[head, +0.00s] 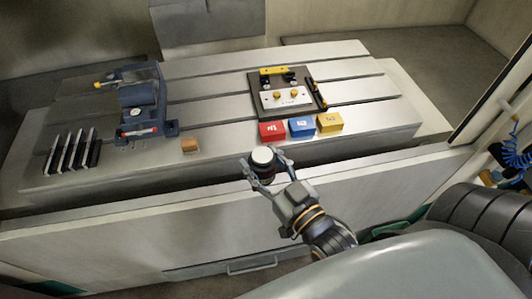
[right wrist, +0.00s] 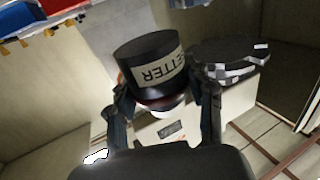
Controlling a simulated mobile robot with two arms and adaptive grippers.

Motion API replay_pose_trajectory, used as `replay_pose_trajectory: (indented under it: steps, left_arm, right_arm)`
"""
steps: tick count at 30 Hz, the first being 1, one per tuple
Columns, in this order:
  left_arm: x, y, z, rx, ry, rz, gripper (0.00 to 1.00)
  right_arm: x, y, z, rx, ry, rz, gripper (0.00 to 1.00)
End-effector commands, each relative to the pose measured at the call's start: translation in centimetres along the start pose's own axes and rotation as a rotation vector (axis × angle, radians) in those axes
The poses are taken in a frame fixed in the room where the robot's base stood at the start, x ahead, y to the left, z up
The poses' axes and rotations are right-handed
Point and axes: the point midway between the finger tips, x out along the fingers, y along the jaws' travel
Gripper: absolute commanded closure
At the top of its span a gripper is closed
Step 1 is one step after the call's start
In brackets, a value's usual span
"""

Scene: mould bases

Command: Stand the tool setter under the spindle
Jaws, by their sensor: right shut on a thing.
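The tool setter (head: 262,157) is a short dark cylinder with a white round top. My right gripper (head: 265,164) is shut on it, with one finger on each side, and holds it in front of the machine table's front edge. In the right wrist view the tool setter (right wrist: 150,62) shows its black body and a white label reading "SETTER", between the two fingers (right wrist: 165,112). The spindle cannot be clearly made out; a grey housing (head: 207,22) hangs at the top of the head view. My left gripper is not in view.
The slotted table (head: 215,112) carries a blue-grey vise (head: 140,100), several dark plates (head: 72,152) and a small brown block (head: 190,145). A dark fixture plate (head: 262,84) stands right of centre, behind red (head: 271,131), blue (head: 301,127) and yellow (head: 330,122) blocks. The table's middle is clear.

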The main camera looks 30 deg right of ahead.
Motion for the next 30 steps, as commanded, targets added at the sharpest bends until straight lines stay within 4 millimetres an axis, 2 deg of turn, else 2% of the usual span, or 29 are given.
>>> replay_pose_trajectory:
  steps: [1, 21, 30]
  left_arm:
    - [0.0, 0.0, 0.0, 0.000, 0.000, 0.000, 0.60]
    - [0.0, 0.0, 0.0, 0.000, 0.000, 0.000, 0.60]
    - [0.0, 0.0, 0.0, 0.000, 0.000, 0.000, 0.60]
  right_arm:
    - [0.4, -0.5, -0.6, -0.005, 0.012, -0.037, 1.00]
    - [4.5, -7.2, -2.6, -0.006, 0.011, -0.497, 1.00]
    - [6.0, -9.6, -3.3, -0.008, 0.008, -0.662, 1.00]
